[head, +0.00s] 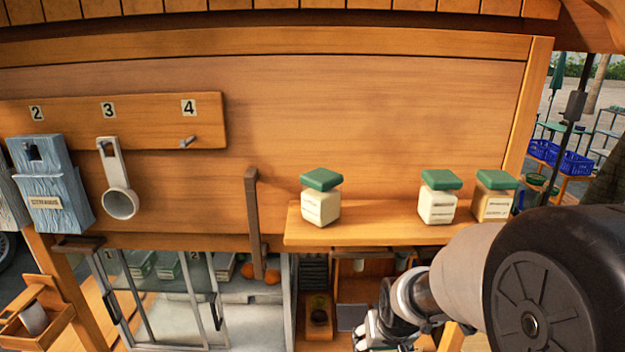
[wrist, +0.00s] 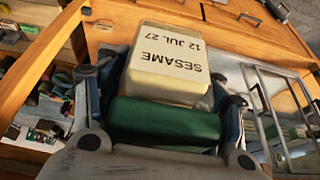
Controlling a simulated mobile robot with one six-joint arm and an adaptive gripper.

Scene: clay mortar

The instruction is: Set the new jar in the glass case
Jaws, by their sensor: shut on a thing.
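My gripper (wrist: 163,95) is shut on a cream jar (wrist: 170,62) with a green lid (wrist: 165,122). Its label reads SESAME, 12 JUL 27, and appears upside down in the wrist view. In the head view my gripper (head: 385,335) is at the bottom edge, right of the glass case; the held jar cannot be made out there. The glass case (head: 160,325), at lower left, has metal-framed glass panels with dark handles. Green-lidded containers (head: 165,268) and orange things (head: 258,274) show inside. I cannot tell how far its panels stand open. Its frame also shows in the wrist view (wrist: 262,118).
A wooden shelf (head: 360,233) above carries three green-lidded jars (head: 320,207). A numbered board (head: 70,112) holds a scoop (head: 120,203) and a blue-grey holder (head: 52,190) at left.

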